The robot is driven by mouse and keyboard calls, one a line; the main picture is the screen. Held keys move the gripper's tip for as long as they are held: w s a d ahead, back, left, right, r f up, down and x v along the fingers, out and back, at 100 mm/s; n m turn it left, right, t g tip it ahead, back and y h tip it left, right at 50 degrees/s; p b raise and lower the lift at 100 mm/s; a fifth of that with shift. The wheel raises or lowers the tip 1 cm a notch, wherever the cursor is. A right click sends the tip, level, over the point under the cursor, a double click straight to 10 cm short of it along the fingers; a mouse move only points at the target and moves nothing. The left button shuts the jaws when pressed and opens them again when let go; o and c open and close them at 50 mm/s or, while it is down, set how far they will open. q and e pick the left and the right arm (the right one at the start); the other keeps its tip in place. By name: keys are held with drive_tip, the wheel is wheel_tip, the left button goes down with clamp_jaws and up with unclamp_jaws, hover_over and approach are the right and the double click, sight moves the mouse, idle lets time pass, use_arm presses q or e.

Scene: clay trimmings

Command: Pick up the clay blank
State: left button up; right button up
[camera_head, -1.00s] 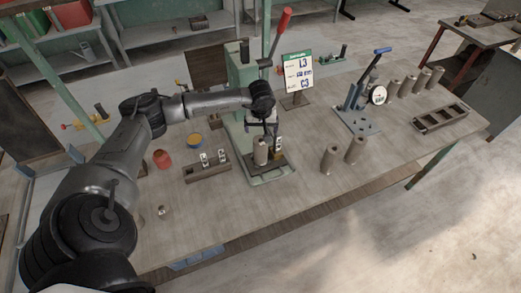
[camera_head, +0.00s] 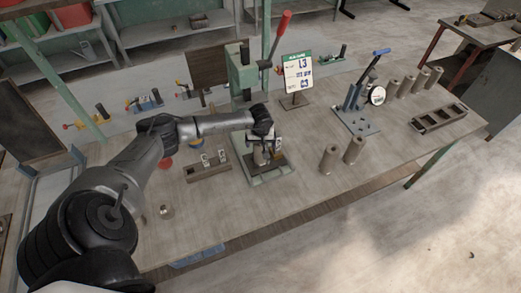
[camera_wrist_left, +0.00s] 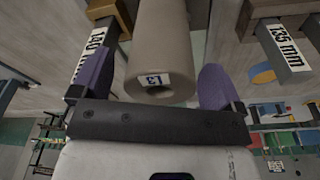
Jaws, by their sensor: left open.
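The clay blank (camera_head: 259,158) is a grey-brown cylinder standing on the base of the green press (camera_head: 243,75). In the left wrist view the blank (camera_wrist_left: 160,35) shows large, with a hole in its end and a small white label in blue writing. My left gripper (camera_wrist_left: 156,82) is open, with one purple fingertip on each side of the blank and gaps between. In the head view my left gripper (camera_head: 265,143) is at the blank and partly hides it. My right gripper is not in view.
A wooden holder (camera_head: 207,173) with labelled pieces stands left of the press. Two clay cylinders (camera_head: 328,158) (camera_head: 354,150) stand to its right. The front tabletop is mostly clear.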

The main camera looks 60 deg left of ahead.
use_arm(q)
drive_tip(key=c, duration=1.7)
clamp_jaws()
drive_tip(key=shift+r, duration=0.1)
